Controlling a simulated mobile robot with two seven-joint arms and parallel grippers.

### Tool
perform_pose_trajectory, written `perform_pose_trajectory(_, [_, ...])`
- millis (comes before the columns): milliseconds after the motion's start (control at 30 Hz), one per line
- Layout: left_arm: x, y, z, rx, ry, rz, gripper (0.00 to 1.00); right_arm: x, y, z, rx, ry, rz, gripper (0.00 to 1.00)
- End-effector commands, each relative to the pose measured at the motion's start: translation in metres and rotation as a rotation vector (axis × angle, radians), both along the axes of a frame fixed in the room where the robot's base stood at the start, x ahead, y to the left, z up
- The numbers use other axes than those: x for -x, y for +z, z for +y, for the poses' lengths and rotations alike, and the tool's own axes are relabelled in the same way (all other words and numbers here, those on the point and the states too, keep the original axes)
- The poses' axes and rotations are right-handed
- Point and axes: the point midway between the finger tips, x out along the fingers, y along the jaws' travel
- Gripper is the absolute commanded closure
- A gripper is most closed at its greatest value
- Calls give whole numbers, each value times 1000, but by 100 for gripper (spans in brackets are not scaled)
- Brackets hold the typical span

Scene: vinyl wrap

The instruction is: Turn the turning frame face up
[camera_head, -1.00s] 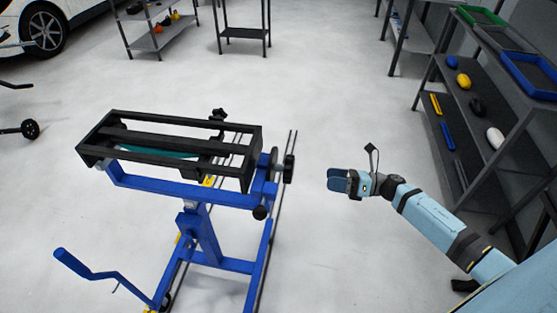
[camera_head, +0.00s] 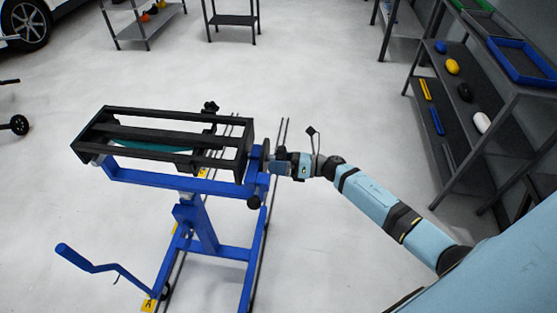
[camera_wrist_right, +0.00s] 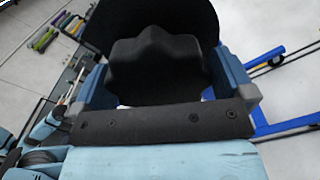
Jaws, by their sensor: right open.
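The turning frame (camera_head: 130,132) is a black rectangular frame on a blue stand (camera_head: 203,229) in the left half of the head view. A teal piece shows between its bars. At the frame's right end is a dark disc and a knob. My right gripper (camera_head: 281,165) is at that end, its fingers around the knob. In the right wrist view the lobed black knob (camera_wrist_right: 158,70) sits between the two blue fingers of the right gripper (camera_wrist_right: 160,85), with the black disc behind it. The fingers are open; contact cannot be told. My left gripper is not in view.
A blue crank handle (camera_head: 88,262) sticks out at the stand's lower left. A grey shelf (camera_head: 470,118) with tools and coloured trays stands at the right. More shelves and a white car are at the back. The floor between is clear.

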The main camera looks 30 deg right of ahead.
Motion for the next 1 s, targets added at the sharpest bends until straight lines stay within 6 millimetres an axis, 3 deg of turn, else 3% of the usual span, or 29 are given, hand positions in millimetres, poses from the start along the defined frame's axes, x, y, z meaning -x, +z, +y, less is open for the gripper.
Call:
perform_pose_trajectory(267, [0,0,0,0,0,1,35,-1,0,1,0,0,0,2])
perform_pose_trajectory(500, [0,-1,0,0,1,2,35,-1,0,1,0,0,0,57])
perform_pose_trajectory(1000, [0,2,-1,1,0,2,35,0,1,1,-82,0,111,59])
